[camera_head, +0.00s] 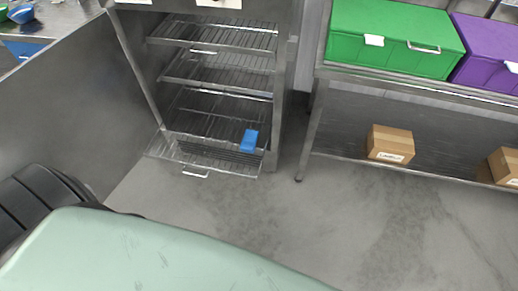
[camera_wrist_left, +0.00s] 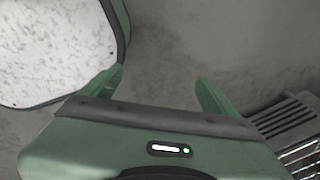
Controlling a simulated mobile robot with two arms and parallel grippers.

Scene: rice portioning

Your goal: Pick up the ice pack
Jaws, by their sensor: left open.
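A small blue block, which looks like the ice pack (camera_head: 249,140), lies at the right front of the lowest wire rack (camera_head: 160,151) in the open metal cabinet. That rack is pulled out past the cabinet front. My left gripper (camera_wrist_left: 160,84) is open in the left wrist view, with nothing between its two green fingers and grey floor beyond. The ice pack is not seen in that view. My left gripper does not show in the head view, so its distance from the ice pack cannot be told. My right gripper is not in view.
The cabinet door (camera_head: 70,105) stands open at the left. Right of the cabinet, a metal table (camera_head: 440,90) holds a green box (camera_head: 385,45) and a purple box (camera_head: 490,55), with a cardboard box (camera_head: 390,144) on its lower shelf. The floor (camera_head: 330,210) in front is clear.

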